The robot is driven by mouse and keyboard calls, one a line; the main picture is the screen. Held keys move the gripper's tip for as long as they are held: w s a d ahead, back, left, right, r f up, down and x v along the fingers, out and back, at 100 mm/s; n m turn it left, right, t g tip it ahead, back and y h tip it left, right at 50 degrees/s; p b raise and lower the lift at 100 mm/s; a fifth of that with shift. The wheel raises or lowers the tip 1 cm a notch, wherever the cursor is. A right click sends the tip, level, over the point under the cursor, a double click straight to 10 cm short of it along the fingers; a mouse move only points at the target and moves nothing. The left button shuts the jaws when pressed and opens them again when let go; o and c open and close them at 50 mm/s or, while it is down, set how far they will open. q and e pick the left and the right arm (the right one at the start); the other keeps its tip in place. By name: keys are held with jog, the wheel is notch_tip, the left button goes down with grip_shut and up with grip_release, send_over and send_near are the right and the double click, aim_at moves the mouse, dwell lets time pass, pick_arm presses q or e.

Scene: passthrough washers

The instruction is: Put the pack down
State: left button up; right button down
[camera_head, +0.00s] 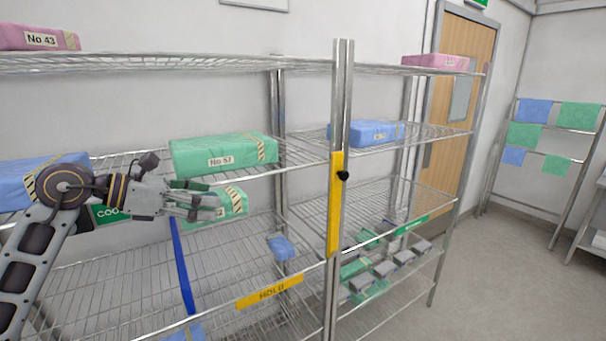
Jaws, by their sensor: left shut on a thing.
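My left gripper (207,205) reaches in from the left and is shut on a green pack (238,202). The pack has a white label, mostly covered by the fingers, and a striped tape mark. It shows just below the larger green pack labelled No 57 (222,153), which rests on the middle shelf. The held pack appears above the lower wire shelf (225,252); I cannot tell whether it touches anything. My right gripper is not in view.
A blue divider (182,265) and a yellow HOLD sign (270,291) mark the lower shelf. A small blue pack (281,248) lies there, with bare wire around it. A steel post (342,110) separates the right bay, where a blue pack (378,132) sits.

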pick_arm(q)
jog(key=s+f, duration=0.3)
jog(key=f, duration=1.1)
jog(key=s+f, duration=0.3)
jog(key=f, duration=1.1)
jog(key=shift+s+a+f, duration=0.25)
jog(key=shift+s+f, duration=0.1)
jog(key=shift+s, duration=0.05)
